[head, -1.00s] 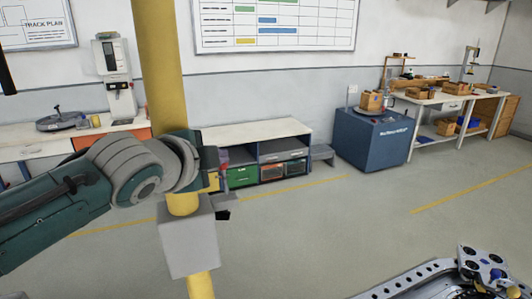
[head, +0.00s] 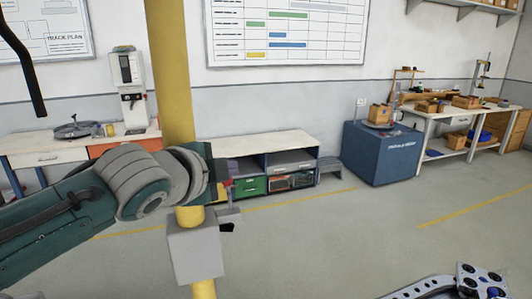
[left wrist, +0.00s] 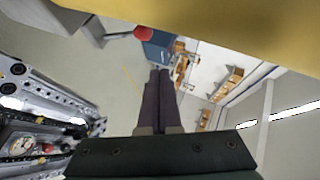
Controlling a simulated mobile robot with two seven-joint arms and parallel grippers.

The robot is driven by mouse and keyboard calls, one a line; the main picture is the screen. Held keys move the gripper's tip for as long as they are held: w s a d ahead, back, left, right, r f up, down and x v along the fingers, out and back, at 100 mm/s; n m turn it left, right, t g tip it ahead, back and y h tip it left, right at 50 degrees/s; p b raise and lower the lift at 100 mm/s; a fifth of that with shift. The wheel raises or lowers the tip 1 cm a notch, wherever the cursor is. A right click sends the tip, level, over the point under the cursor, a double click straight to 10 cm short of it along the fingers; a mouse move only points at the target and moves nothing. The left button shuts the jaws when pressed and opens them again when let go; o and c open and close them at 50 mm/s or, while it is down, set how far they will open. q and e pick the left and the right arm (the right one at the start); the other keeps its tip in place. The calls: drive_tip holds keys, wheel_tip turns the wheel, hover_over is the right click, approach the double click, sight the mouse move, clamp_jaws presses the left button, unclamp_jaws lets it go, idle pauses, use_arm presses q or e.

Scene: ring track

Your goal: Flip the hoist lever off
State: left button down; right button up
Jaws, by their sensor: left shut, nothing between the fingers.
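A yellow post (head: 172,70) stands close in front of me, with a grey box (head: 194,252) mounted on it. A small red knob (head: 229,183) shows just right of the post in the head view. In the left wrist view the red knob (left wrist: 143,32) sits on the end of a thin grey rod, the lever, with the yellow post (left wrist: 250,25) across the top. My left gripper (head: 220,172) is beside the post, partly hidden behind my own wrist. Its dark fingers (left wrist: 159,76) are shut and empty, apart from the knob in the picture. My right gripper is out of view.
A silver perforated rail with a wheeled end (head: 482,280) is at lower right. Farther off are a white-topped shelf unit (head: 255,143), a blue cabinet (head: 378,160) and a workbench (head: 450,113). The floor between (head: 330,235) is clear.

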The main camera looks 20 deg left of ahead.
use_arm(q)
drive_tip(key=r+v, duration=0.1)
drive_tip(key=v, duration=0.7)
drive_tip(key=shift+a+r, duration=0.25)
drive_tip(key=shift+a, duration=0.2)
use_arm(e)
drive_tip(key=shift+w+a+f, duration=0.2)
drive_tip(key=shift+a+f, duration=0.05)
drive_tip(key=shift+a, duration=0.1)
use_arm(q)
drive_tip(key=shift+f, duration=0.1)
drive_tip(key=s+d+f+n+g, duration=0.1)
drive_tip(key=s+f+n+g, duration=0.3)
drive_tip(key=s, duration=0.5)
drive_tip(key=s+f+n+g, duration=0.3)
drive_tip(key=s+f+n, duration=0.15)
drive_tip(key=s, duration=0.55)
drive_tip(key=s+d+f+n+g, duration=0.1)
drive_tip(key=s+f+n+g, duration=0.3)
drive_tip(key=s, duration=0.5)
wheel_tip(320, 180, up, 16)
drive_tip(key=t+p, duration=0.1)
drive_tip(key=p, duration=1.4)
drive_tip(key=shift+a+n+y, duration=0.2)
drive_tip(key=shift+n+y, duration=0.1)
drive_tip(key=shift+n, duration=0.15)
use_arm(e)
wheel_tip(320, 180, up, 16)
